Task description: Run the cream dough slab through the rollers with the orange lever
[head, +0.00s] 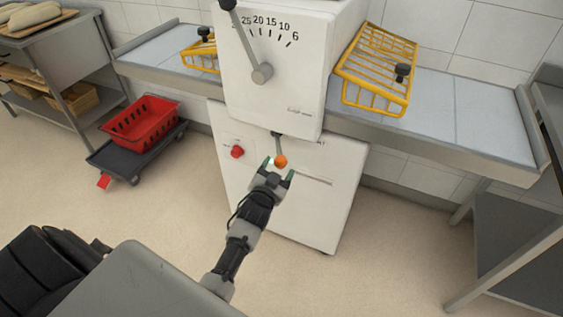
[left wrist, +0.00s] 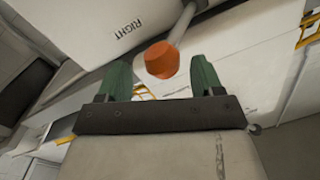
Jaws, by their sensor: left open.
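The orange lever knob (head: 280,161) hangs on a short grey rod at the front of the white dough sheeter (head: 285,80). My left gripper (head: 279,168) is open, with its green fingertips close to the knob. In the left wrist view the orange knob (left wrist: 161,59) lies between and slightly beyond the two green fingers of my left gripper (left wrist: 160,75), with gaps at both sides. The word RIGHT is printed on the panel beside the rod. No cream dough slab is visible on the bare parts of the belts. My right gripper is not in view.
Yellow wire guards (head: 378,66) stand over the belt (head: 440,95) on both sides of the machine. A red knob (head: 237,152) sits left of the lever. A red crate (head: 142,122) rests on a dark dolly.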

